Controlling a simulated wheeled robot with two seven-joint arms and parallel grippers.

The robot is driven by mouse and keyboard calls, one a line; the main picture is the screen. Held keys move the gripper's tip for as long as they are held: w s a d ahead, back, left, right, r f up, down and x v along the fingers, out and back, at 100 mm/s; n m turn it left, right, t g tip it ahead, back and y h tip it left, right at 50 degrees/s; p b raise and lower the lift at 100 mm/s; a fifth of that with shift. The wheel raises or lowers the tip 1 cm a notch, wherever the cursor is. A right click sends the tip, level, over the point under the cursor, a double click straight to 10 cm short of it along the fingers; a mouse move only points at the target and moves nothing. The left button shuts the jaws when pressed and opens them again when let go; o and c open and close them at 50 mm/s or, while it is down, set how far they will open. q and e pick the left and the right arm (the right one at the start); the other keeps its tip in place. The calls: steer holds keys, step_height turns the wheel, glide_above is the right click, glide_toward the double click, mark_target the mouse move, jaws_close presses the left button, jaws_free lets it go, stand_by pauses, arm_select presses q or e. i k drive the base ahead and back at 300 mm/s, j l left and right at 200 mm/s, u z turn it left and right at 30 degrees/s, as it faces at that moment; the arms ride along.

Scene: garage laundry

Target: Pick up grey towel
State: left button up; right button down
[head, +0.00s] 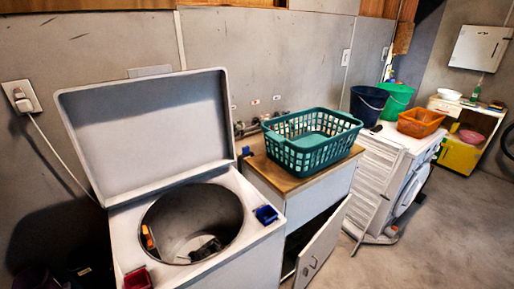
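No clear grey towel shows. A dark grey lump (208,248) lies at the bottom of the round drum (185,222) of the open top-loading washer (240,268); it is too small and dark to tell whether it is cloth. An orange item (148,238) is at the drum's left inner wall. The drum's near wall hides part of its floor. Neither of my grippers is in view.
The washer's lid (145,135) stands raised. A blue item (266,214) and a red item (137,278) sit on its top edges. A green basket (312,158) stands on a cabinet whose door (318,250) hangs open. Grey floor (440,240) is clear at the right.

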mark_target(208, 254)
steer(key=i+u, duration=0.35)
steer(key=i+j+u, duration=0.1)
steer(key=u, duration=0.3)
